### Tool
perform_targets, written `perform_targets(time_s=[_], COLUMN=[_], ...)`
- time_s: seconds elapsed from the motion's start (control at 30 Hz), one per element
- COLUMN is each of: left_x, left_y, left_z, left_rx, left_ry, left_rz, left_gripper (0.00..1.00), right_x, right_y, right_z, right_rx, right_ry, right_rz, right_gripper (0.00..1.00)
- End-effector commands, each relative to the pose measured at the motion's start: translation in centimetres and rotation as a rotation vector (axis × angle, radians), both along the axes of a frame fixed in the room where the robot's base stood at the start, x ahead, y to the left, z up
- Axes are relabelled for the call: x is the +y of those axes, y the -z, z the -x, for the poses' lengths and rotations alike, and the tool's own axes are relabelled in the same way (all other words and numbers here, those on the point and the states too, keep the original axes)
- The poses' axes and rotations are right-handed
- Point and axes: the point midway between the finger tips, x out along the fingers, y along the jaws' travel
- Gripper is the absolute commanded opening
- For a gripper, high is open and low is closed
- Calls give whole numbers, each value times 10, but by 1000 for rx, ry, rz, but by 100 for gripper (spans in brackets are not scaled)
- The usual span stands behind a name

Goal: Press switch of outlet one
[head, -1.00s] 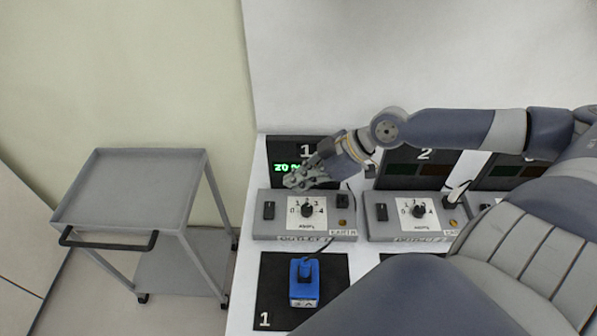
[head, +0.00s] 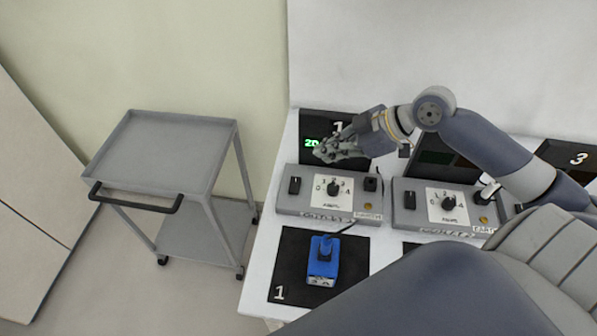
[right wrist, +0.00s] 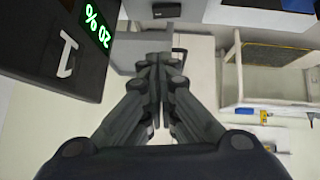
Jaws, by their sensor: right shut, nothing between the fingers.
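The outlet one box (head: 312,204) is a grey unit with a black rocker switch (head: 294,186) at its left end and a black dial (head: 334,188) on a white plate. Behind it stands a black display panel (head: 371,140) marked 1 with green digits; it shows at the left of the right wrist view, reading 20 % (right wrist: 97,25). My right gripper (head: 320,155) is shut and empty. It hovers above the back of the box, behind and slightly right of the switch, apparently not touching it. In the right wrist view the closed fingers (right wrist: 158,65) point up the picture. My left gripper is not in view.
A blue plug-like device (head: 322,262) with a cable stands on a black mat (head: 290,262) marked 1. The outlet two box (head: 428,222) is close on the right. A grey trolley (head: 165,150) stands left of the table. My arm covers the lower right.

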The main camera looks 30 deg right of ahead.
Motion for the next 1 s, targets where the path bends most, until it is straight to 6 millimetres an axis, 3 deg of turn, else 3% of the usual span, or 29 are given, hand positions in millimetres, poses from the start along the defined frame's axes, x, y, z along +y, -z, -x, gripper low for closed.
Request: perform_targets(time_s=[0.43, 0.8, 1.0], left_x=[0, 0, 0], left_y=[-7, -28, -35], left_z=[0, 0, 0], left_rx=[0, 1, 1], left_ry=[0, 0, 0], left_rz=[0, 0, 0], left_gripper=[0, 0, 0], right_x=[14, 52, 48], right_y=[16, 67, 98], right_z=[-14, -52, -54], right_rx=[0, 2, 4], right_ry=[-1, 1, 2], right_rz=[-5, -7, -2], right_gripper=[0, 0, 0])
